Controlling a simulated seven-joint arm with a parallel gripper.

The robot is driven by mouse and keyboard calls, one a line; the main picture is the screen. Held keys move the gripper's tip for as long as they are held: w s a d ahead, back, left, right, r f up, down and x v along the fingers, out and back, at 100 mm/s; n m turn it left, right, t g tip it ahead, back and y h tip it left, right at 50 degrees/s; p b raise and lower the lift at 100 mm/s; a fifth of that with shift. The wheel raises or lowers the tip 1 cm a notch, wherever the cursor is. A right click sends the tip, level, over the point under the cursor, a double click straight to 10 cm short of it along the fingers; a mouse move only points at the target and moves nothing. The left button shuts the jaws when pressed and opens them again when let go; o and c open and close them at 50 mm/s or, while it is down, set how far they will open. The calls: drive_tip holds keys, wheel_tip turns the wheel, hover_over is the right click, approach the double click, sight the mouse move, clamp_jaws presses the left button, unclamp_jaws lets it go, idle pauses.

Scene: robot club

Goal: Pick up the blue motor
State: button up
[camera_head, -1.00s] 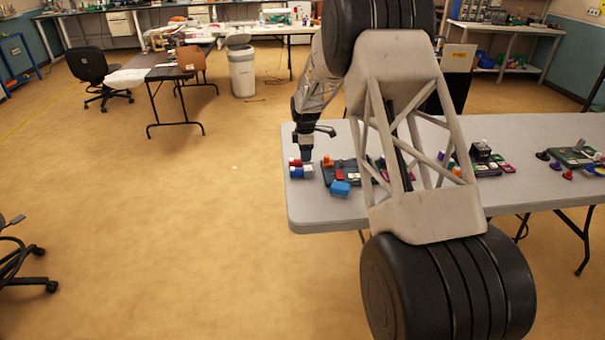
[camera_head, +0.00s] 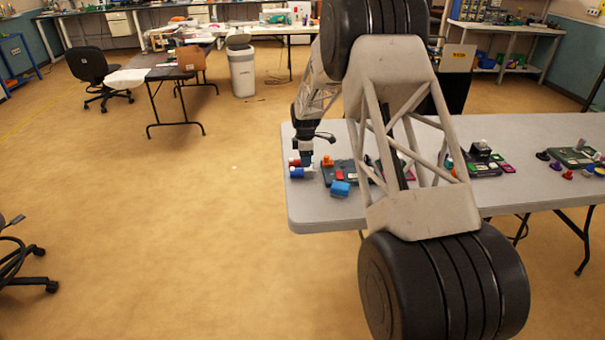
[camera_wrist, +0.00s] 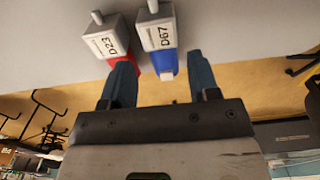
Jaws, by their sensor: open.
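In the wrist view, the blue motor (camera_wrist: 165,62) has a white box body marked D67, a blue end and a small pale tip. A red motor (camera_wrist: 124,66), marked D23, lies close on its left. In the head view, the blue motor (camera_head: 296,172) lies on the table near its left edge, with the red motor (camera_head: 294,161) just behind it. My gripper (camera_wrist: 163,72) is open. The blue end shows between its fingers, nearer the right one; the left finger overlaps the red motor's end. I cannot tell whether they touch. In the head view, my gripper (camera_head: 306,160) is just over the motors.
A dark board (camera_head: 340,174) with coloured parts sits right of the motors, with a blue block (camera_head: 340,189) at its front. More boards stand farther right. My own arm link hides the table's middle. The front left of the grey table (camera_head: 310,212) is clear.

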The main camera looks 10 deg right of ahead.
sight(304, 169)
drive_tip(key=shift+a+f, duration=0.15)
drive_tip(key=shift+f, duration=2.45)
drive_tip(key=c, duration=0.8)
drive_tip(key=shift+r, duration=0.15)
drive_tip(key=shift+r, duration=1.5)
drive_tip(key=shift+s+r, duration=0.2)
drive_tip(key=shift+s, duration=0.05)
drive_tip(key=s, duration=0.5)
drive_tip(key=s+r, duration=0.1)
drive_tip(key=s, duration=0.4)
drive_tip(key=s+d, duration=0.1)
drive_tip(key=s, duration=0.4)
drive_tip(key=shift+s+r, duration=0.15)
drive_tip(key=shift+s, duration=0.1)
